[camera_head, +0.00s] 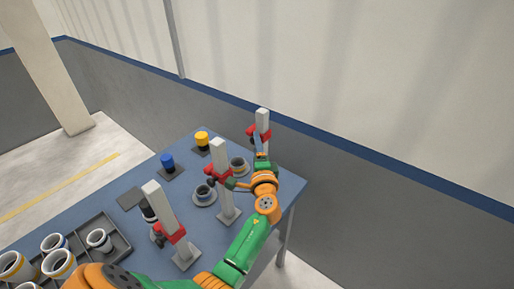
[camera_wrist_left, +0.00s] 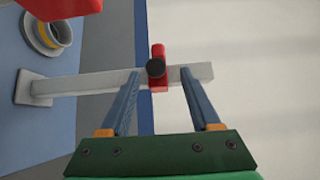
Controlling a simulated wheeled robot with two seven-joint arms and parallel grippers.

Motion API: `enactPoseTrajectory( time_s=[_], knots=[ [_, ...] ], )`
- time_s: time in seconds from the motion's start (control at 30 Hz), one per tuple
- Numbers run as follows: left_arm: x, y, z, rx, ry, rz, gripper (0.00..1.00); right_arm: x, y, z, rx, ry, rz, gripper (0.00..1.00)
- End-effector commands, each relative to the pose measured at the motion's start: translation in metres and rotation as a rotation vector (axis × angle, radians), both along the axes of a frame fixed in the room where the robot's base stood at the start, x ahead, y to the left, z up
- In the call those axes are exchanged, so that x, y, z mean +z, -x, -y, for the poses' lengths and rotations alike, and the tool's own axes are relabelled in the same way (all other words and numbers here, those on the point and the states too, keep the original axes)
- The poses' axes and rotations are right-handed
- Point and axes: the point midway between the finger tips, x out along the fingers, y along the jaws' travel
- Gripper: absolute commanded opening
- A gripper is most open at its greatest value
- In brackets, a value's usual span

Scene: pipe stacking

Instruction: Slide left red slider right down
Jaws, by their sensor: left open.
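Three upright grey posts each carry a red slider: near (camera_head: 174,233), middle (camera_head: 218,173) and far (camera_head: 265,136). My left gripper (camera_head: 261,151) is at the far post, its jaws open. In the left wrist view, the far post (camera_wrist_left: 92,83) runs sideways from its base plate. Its red slider (camera_wrist_left: 157,52), with a black knob, lies between the open fingertips (camera_wrist_left: 160,75), one toward the base and one toward the post's top. The slider sits high on the post; I cannot tell whether the fingers touch it. My right gripper is not in view.
The blue table (camera_head: 128,183) holds ringed cups, a blue piece (camera_head: 167,161), a yellow piece (camera_head: 202,138) and a grey tray of pipe pieces (camera_head: 119,246). My left arm passes close to the near and middle posts. A wall stands behind the table.

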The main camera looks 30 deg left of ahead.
Motion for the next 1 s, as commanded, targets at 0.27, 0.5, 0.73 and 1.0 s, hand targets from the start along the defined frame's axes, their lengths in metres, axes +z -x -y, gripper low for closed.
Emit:
enactPoseTrajectory(
  time_s=[0.27, 0.5, 0.73, 1.0],
  knots=[
    [0.0, 0.001, 0.0, 0.002, 0.0, -0.001, 0.04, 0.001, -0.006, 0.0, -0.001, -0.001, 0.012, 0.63],
    [0.0, 0.001, -0.001, 0.005, -0.001, -0.002, 0.0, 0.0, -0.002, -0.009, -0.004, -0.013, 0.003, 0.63],
    [0.0, 0.001, -0.001, 0.005, -0.002, -0.001, 0.0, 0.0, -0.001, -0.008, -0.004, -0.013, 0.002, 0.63],
    [0.0, 0.001, -0.001, 0.005, -0.002, 0.0, 0.0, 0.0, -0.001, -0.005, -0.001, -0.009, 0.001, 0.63]
  ],
)
